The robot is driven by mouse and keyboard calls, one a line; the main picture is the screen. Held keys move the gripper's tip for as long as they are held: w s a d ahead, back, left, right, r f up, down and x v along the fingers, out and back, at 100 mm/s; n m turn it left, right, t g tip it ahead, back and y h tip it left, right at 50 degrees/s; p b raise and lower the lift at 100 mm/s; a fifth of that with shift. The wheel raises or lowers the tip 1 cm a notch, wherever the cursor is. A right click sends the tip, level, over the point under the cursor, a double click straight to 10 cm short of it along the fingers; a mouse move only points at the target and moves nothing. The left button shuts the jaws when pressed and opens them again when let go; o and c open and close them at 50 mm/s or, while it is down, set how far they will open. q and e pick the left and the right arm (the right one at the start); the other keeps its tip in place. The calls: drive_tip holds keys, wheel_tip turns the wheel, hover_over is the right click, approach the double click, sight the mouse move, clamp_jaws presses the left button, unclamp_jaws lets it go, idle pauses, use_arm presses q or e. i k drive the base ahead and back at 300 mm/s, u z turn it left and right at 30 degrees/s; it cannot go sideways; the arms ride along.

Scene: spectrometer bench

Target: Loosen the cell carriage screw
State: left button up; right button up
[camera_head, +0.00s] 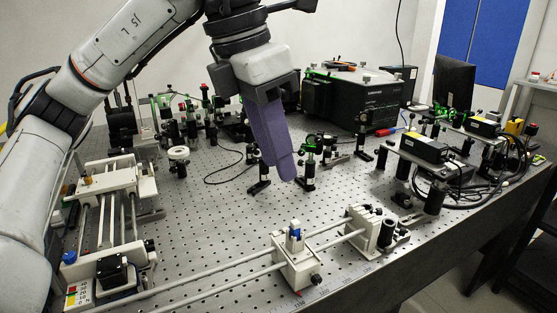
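The cell carriage (290,268) is a white block on two long rails at the front of the bench. A small cell with blue on it (294,232) stands upright on top. A dark knob (316,279), which looks like the carriage screw, sticks out at its lower right side. My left gripper (287,176) has purple fingers pointing down over the middle of the bench, behind the carriage in the picture and apart from it. The fingers overlap from this side, so any gap between them is hidden. Nothing is seen held. My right gripper is out of view.
A white end block (364,228) holds the rails at the right. A motorised stage (108,205) stands at the left. Optic posts (310,165) stand close behind the gripper. A black box (350,98) is at the back. Bare perforated bench (220,225) lies behind the rails.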

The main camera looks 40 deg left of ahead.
sight(316, 280)
drive_tip(key=k, duration=2)
